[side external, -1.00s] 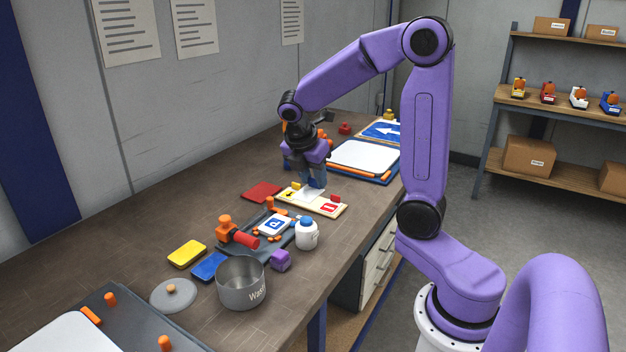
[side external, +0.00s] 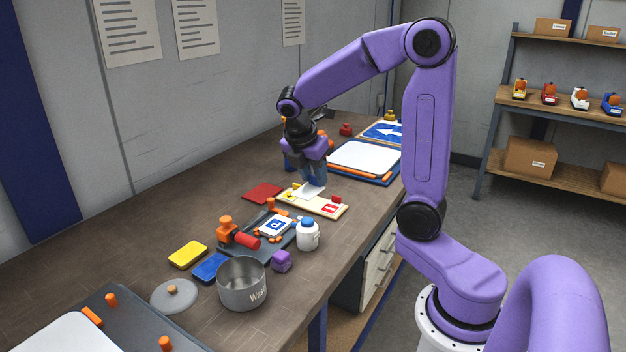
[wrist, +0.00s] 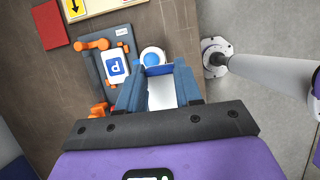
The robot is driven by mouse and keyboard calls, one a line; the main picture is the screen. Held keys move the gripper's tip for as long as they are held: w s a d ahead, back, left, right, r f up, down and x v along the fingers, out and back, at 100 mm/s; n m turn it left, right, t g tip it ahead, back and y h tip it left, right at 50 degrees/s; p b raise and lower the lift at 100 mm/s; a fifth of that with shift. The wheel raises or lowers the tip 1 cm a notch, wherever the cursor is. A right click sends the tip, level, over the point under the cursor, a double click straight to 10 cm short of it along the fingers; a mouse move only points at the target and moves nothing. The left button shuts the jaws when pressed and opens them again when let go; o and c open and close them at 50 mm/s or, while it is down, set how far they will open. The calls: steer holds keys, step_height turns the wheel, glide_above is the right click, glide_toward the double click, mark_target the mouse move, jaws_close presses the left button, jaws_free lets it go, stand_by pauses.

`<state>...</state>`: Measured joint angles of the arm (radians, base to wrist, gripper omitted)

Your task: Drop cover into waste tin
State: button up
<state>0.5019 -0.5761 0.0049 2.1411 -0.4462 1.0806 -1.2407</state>
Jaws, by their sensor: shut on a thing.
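My gripper (side external: 313,181) is above the long cream sign board (side external: 325,208), shut on a thin white cover (side external: 311,192). The cover hangs tilted below the fingertips and hides part of the board. In the wrist view the cover (wrist: 163,93) shows pale between the blue fingers of my gripper (wrist: 160,82). The grey waste tin (side external: 240,294) stands open on the bench, nearer the camera and left of my gripper. Its round grey lid (side external: 173,297) lies beside it on the left. The tin does not show in the wrist view.
Between my gripper and the tin are a dark fixture with a blue P sign (side external: 275,225), a white bottle (side external: 307,237) with a blue cap and a purple block (side external: 281,261). Yellow (side external: 187,254) and blue (side external: 210,267) pads lie left of the tin.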

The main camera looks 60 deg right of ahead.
steer(key=w+a+f+m+g+y, duration=0.2)
steer(key=a+m, duration=0.7)
steer(key=a, duration=0.1)
steer(key=w+a+f+m+g+y, duration=0.2)
steer(key=a+m+g, duration=0.1)
steer(key=a+m, duration=0.7)
step_height(320, 180, down, 8)
steer(key=a+n, duration=0.1)
steer(key=shift+s+r, duration=0.2)
steer(key=o, duration=1.7)
steer(key=shift+o, duration=0.2)
